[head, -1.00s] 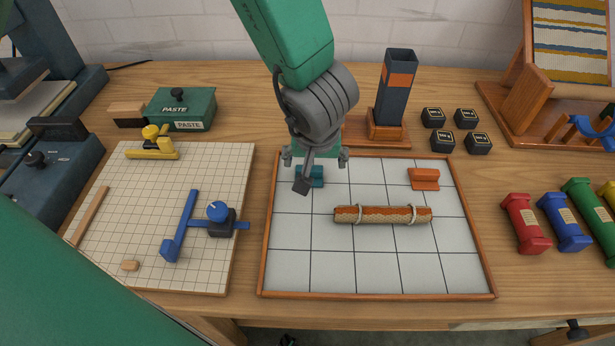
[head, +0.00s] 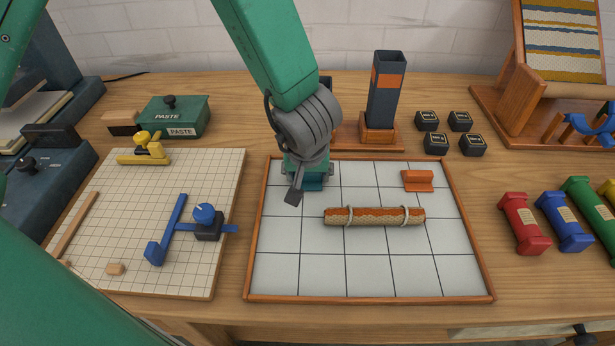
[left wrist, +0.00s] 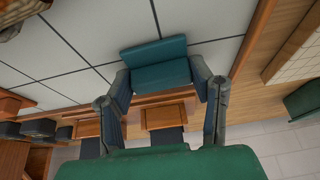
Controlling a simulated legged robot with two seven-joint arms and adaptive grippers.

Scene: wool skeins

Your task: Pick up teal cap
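The teal cap (left wrist: 157,65) lies on the tiled tray near its far left corner. In the head view the cap (head: 314,183) is mostly hidden behind my left gripper. My left gripper (head: 308,176) is lowered over it and points down. In the left wrist view its two fingers (left wrist: 162,82) stand one on each side of the cap, close to its ends. I cannot tell whether they press on it. My right gripper is not in view.
The tray (head: 370,298) has a raised wooden rim. It also holds a tied woven roll (head: 374,217) and an orange cap (head: 417,181). A dark upright holder (head: 386,92) stands just behind the tray. A gridded board (head: 130,215) with blue tools lies left.

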